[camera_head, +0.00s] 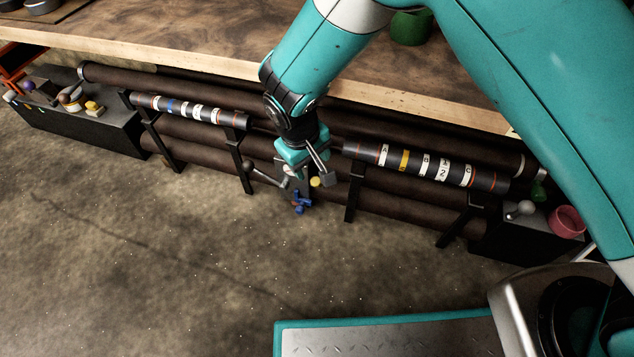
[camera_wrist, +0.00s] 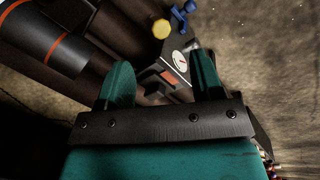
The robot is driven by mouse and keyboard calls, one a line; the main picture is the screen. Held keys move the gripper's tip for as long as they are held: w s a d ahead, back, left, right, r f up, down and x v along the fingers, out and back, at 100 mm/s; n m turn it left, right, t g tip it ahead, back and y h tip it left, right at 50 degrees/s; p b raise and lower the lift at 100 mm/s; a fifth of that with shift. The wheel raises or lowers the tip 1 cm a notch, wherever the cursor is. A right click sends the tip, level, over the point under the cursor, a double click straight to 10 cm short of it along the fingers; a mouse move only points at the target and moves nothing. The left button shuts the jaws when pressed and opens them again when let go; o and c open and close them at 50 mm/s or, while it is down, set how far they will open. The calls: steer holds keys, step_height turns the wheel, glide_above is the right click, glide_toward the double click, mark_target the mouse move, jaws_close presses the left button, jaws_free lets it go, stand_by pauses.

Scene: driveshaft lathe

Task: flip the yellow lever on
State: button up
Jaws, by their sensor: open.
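In the head view a small yellow knob (camera_head: 316,182) shows at the middle control box, just below my gripper (camera_head: 303,158). The same yellow knob (camera_wrist: 162,29) appears in the wrist view beyond the fingertips, apart from them. I cannot tell the lever's position, as its stem is mostly hidden. My gripper (camera_wrist: 163,78) is open, with its two teal fingers spread and nothing held between them. The dark control box (camera_wrist: 174,66), with a white dial and a red-orange patch, shows between and beyond the fingers.
A blue handle (camera_head: 301,203) sits below the yellow knob, and a grey ball-ended lever (camera_head: 247,166) is to its left. Banded dark shafts (camera_head: 428,166) lie on both sides. Another control box (camera_head: 88,118) is at far left. The wooden bench (camera_head: 180,38) is above; floor below is free.

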mark_target(315, 179)
steer(key=f+b, duration=0.2)
steer(key=f, duration=0.1)
steer(key=d+f+b, duration=0.1)
steer(key=f, duration=0.2)
steer(key=w+f+b, duration=0.1)
steer(key=f+b, duration=0.1)
steer(key=f, duration=0.1)
steer(key=shift+d+f+b, duration=0.15)
steer(key=shift+d+b, duration=0.05)
steer(key=shift+b, duration=0.1)
jaws_close()
